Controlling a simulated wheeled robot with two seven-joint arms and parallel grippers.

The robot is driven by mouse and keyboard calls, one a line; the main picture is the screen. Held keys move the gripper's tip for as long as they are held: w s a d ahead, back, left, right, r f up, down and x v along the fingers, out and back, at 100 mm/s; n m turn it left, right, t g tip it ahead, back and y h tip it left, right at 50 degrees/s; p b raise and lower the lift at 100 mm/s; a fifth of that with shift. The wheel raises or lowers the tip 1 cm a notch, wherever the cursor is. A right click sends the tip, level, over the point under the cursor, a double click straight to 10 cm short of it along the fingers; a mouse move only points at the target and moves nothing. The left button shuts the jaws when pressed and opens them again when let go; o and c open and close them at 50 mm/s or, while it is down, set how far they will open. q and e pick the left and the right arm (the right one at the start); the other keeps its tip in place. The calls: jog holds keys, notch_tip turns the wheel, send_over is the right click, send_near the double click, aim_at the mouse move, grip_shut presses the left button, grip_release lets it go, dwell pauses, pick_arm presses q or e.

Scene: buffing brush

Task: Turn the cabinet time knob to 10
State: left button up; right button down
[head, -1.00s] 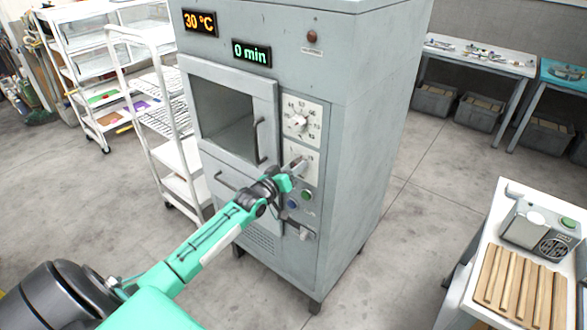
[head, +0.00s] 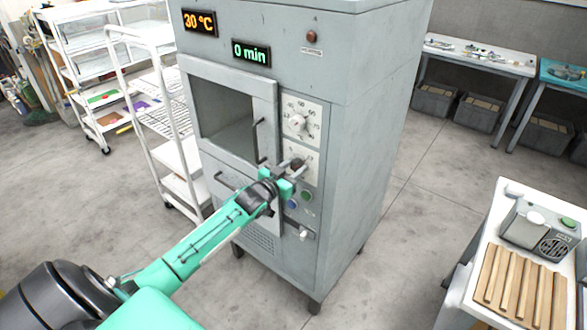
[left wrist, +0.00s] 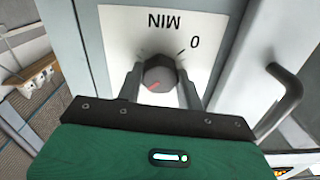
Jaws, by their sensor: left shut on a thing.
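The grey cabinet (head: 380,110) stands in the middle of the head view. Its displays read 30 °C (head: 199,22) and 0 min (head: 251,53). The time knob (left wrist: 159,75) is dark with a red mark, on a white plate marked MIN and 0, upside down in the left wrist view. The mark points to the lower left there. My left gripper (left wrist: 160,88) has one finger on each side of the knob and is shut on it. In the head view the gripper (head: 286,174) is at the lower dial plate, hiding much of it. My right gripper is not in view.
The temperature dial (head: 299,122) is just above. Blue and green buttons (head: 306,195) and another knob (head: 304,234) sit below. The door handle (head: 260,140) is close on the left. A white trolley (head: 165,120) stands left of the cabinet.

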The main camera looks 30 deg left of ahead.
pick_arm(q)
jog(key=shift+f, duration=0.15)
jog(key=o, duration=1)
jog(key=shift+s, duration=0.55)
jog(key=s+a+b, duration=0.1)
jog(key=s+b, duration=0.2)
jog(key=s, duration=0.9)
jog(key=shift+s, duration=0.35)
